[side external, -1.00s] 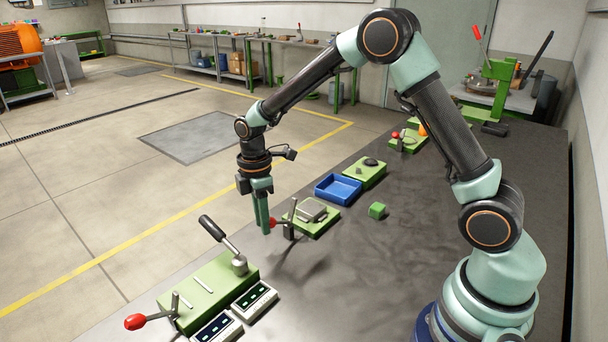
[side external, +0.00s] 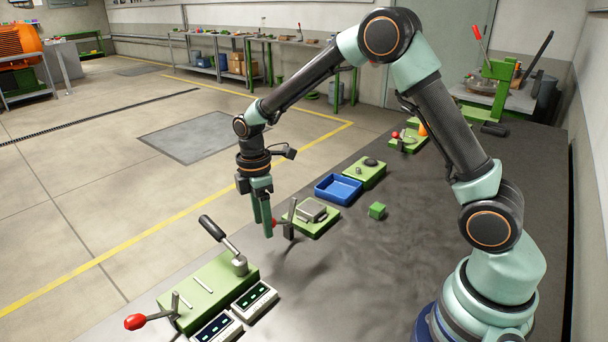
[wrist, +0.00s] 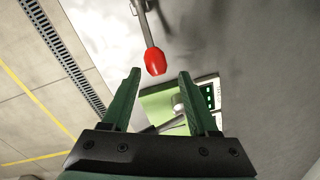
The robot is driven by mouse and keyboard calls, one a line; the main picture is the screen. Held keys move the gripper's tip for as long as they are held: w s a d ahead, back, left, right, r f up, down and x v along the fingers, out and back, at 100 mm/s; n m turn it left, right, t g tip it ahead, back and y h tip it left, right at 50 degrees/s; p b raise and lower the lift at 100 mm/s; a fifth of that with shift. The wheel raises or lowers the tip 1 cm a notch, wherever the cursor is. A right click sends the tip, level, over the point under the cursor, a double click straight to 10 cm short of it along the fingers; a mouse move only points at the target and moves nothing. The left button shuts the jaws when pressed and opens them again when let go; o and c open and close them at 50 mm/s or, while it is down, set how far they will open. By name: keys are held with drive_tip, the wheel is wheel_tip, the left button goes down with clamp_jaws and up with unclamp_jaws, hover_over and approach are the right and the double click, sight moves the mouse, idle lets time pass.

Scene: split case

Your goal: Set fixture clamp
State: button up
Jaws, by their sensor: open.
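The clamp fixture is a green base (side external: 318,229) with a grey metal block (side external: 311,210) on top, mid-bench in the side view. Its lever (side external: 290,222) ends in a red knob (side external: 275,223) on the left. My gripper (side external: 263,229) points down just left of this knob, which one finger partly covers. In the wrist view my gripper (wrist: 160,73) is open and empty. There the red knob (wrist: 155,61) shows between and just beyond the fingertips, with a visible gap on each side. Whether it lies at fingertip depth I cannot tell.
A larger green fixture (side external: 215,285) with a black-handled lever, a red-knobbed lever and two display boxes (side external: 254,300) stands at the front left. A blue tray (side external: 338,188), a green cube (side external: 377,210) and more green fixtures (side external: 366,173) sit farther along.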

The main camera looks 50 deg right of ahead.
wheel_tip(320, 180, up, 10)
drive_tip(key=shift+w+r, duration=0.25)
drive_tip(key=shift+w, duration=0.05)
drive_tip(key=s+d+r+m+t, duration=0.1)
drive_tip(key=s+r+m+t, duration=0.2)
drive_tip(key=s+m, duration=0.3)
drive_tip(key=s+d+r+m+t, duration=0.2)
drive_tip(key=s+r+m+t, duration=0.1)
drive_tip(key=s+m, duration=0.4)
drive_tip(key=s, duration=0.3)
drive_tip(key=shift+d+r+m, duration=0.15)
drive_tip(key=shift+r+m, duration=0.15)
